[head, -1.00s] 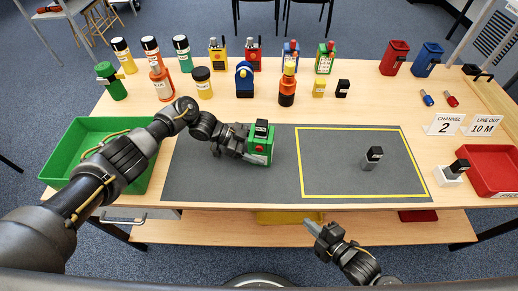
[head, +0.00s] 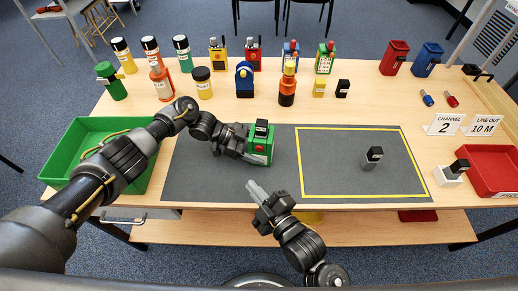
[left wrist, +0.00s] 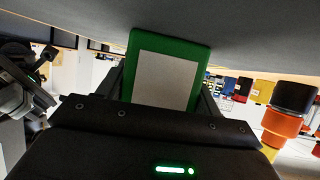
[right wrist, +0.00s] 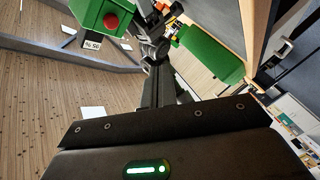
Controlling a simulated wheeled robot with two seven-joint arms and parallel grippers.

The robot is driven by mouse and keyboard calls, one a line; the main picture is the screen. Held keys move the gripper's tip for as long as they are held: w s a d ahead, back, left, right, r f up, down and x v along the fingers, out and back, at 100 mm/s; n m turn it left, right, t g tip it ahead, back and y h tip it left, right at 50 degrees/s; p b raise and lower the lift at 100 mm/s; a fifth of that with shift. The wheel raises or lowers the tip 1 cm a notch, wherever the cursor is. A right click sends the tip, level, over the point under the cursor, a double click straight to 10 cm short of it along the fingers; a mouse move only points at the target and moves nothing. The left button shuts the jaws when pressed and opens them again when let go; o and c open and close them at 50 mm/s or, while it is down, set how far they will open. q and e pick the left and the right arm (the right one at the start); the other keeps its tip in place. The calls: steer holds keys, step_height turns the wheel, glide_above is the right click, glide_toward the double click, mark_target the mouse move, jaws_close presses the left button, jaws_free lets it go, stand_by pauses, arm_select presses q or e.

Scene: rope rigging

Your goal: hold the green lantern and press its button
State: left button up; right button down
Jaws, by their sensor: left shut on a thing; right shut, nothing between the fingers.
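The green lantern (head: 260,157) stands on the grey mat, left of the yellow outlined area, with its red button (head: 258,148) facing the front. My left gripper (head: 243,146) is shut on it from the left. The lantern's green side with a pale panel shows between the fingers in the left wrist view (left wrist: 165,75). My right gripper (head: 254,188) is shut and empty, in front of the lantern near the mat's front edge, apart from it. The right wrist view shows the lantern (right wrist: 90,12) and button (right wrist: 111,21) at upper left, beyond the fingertips.
Several bottles, radios and lamps stand along the back of the table. A green tray (head: 70,160) is at left and a red tray (head: 480,172) at right. A small grey item with a black top (head: 372,158) stands inside the yellow outline. The mat (head: 215,182) is otherwise clear.

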glide_toward(252, 148)
steer(key=shift+w+a, duration=0.6)
steer(key=shift+a, duration=0.25)
steer(key=shift+w+a, duration=0.65)
steer(key=shift+a, duration=0.2)
stand_by(1.1)
steer(key=shift+w+d, duration=0.1)
steer(key=shift+w, duration=0.3)
steer(key=shift+w, duration=0.4)
stand_by(0.5)
steer(key=shift+s, duration=0.1)
stand_by(0.4)
steer(key=shift+s, duration=0.7)
steer(key=shift+s, duration=0.15)
